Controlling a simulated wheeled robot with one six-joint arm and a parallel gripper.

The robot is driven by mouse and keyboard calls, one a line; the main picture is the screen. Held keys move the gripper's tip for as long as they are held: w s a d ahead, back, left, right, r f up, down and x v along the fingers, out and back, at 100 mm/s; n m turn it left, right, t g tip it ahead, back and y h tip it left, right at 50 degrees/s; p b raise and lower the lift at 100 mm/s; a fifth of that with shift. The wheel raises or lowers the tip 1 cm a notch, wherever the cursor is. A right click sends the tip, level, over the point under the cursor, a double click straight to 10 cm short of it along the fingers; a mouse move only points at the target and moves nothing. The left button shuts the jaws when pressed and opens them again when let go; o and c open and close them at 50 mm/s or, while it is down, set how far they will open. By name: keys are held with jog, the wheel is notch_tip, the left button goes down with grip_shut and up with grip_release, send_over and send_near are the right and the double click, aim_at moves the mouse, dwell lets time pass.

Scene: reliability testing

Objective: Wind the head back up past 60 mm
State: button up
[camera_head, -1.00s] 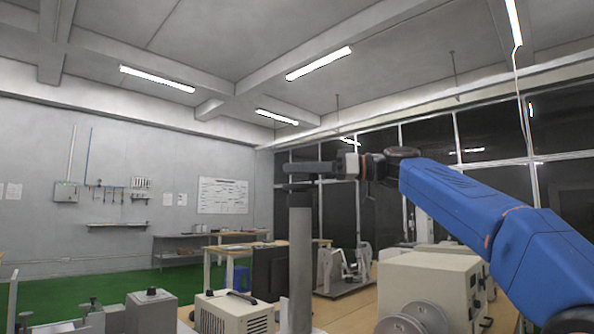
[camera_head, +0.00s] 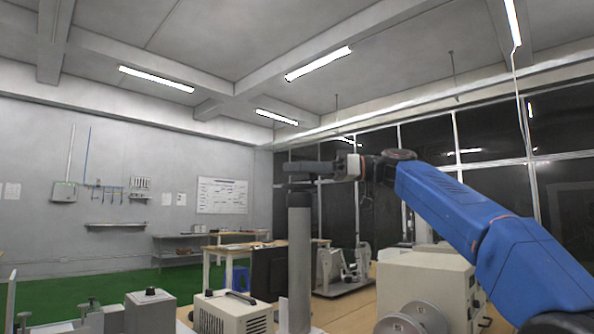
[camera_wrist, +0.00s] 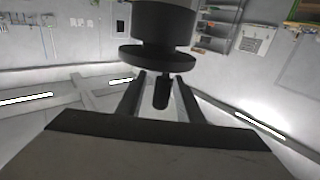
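A grey upright column (camera_head: 299,265) stands in the middle of the head view, with a dark cap and a flat dark disc (camera_head: 300,178) at its top. My gripper (camera_head: 300,167) is level with this top, reaching in from the right. In the wrist view a dark cylinder (camera_wrist: 163,25) carries a wide flange (camera_wrist: 158,57) and a short dark peg (camera_wrist: 161,92). My two fingers (camera_wrist: 160,85) stand either side of the peg with gaps visible, so they look open around it. No height readout is legible.
A beige cabinet (camera_head: 428,285) with round discs (camera_head: 410,322) stands at the lower right. A beige box with a handle (camera_head: 230,310) and a grey box (camera_head: 150,311) are at the lower left. A dark panel (camera_head: 268,272) stands behind the column. The space above is clear.

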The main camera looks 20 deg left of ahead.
jog(key=v, duration=1.7)
jog(key=shift+d, duration=0.25)
jog(key=s+d+f+m+t+h, duration=0.45)
jog(key=d+f+m, duration=0.3)
jog(key=f, duration=0.45)
jog(key=s+d+f+m+t+h, duration=0.3)
jog(key=s+d+f+m+t, duration=0.2)
jog(key=d+f+m, duration=0.5)
jog(key=s+d+f+m+h, duration=0.1)
jog(key=s+d+f+h, duration=0.2)
jog(key=s+d+f, duration=0.4)
jog(key=s+d+f+m+t+h, duration=0.1)
jog(key=s+d+f, duration=0.7)
jog(key=f, duration=1.1)
jog(key=s+d+f+m+h, duration=0.2)
jog(key=s+d+f+h, duration=0.3)
jog(key=f, duration=0.8)
jog(key=s+d, duration=0.3)
jog(key=s, duration=0.2)
jog(key=shift+s, duration=0.15)
